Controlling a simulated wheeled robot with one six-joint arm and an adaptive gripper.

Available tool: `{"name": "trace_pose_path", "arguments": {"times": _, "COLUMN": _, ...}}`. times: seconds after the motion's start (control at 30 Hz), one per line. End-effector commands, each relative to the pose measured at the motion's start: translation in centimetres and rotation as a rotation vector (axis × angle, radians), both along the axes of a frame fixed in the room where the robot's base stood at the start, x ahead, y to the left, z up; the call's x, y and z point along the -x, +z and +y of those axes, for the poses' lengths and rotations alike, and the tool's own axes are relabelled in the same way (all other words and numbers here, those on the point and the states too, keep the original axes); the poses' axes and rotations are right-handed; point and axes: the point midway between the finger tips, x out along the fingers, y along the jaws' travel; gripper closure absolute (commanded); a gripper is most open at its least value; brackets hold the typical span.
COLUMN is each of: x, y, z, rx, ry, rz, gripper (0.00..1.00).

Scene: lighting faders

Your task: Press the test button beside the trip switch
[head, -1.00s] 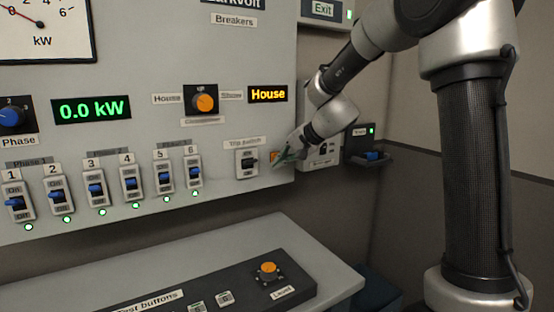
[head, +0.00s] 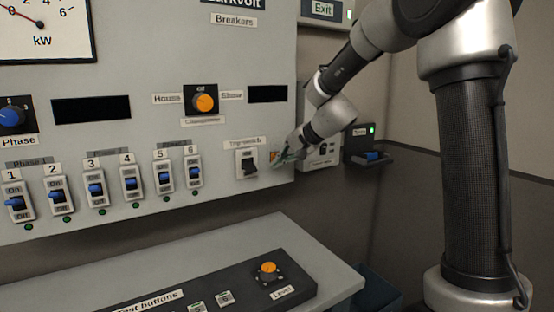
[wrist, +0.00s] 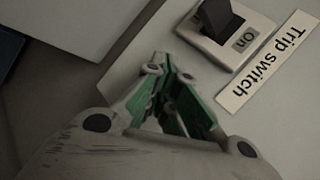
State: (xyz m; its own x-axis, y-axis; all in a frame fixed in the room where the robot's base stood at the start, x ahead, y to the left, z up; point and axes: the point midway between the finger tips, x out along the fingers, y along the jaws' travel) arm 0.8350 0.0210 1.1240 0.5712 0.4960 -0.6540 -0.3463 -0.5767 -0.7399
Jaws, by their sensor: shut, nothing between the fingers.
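The trip switch (head: 247,163), a white plate with a dark lever, is at the lower right of the grey panel. In the wrist view the switch (wrist: 222,30) is at the top, beside its "Trip switch" label (wrist: 265,65). A small orange-brown test button (head: 274,155) sits just right of the switch, partly covered by my fingertips. My gripper (head: 281,158) is shut and empty, its tips at the button; I cannot tell whether they touch. In the wrist view my green-padded gripper (wrist: 165,62) hides the button.
A desk with a test-button console (head: 225,290) juts out below. A box with a green light (head: 365,140) is right of my gripper.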

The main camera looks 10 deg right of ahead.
Motion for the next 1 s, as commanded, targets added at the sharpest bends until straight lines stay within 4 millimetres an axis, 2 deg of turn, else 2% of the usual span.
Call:
{"name": "trace_pose_path", "arguments": {"times": 0.2, "x": 1.0, "y": 0.0, "z": -0.3, "rx": -0.001, "ry": 0.0, "rz": -0.001, "gripper": 1.0}}
{"name": "trace_pose_path", "arguments": {"times": 0.57, "x": 1.3, "y": 0.0, "z": -0.4, "rx": 0.0, "ry": 0.0, "rz": 0.0, "gripper": 1.0}}
{"name": "trace_pose_path", "arguments": {"times": 1.0, "x": 5.2, "y": 0.0, "z": -1.7, "rx": 0.0, "ry": -0.001, "rz": 0.0, "gripper": 1.0}}
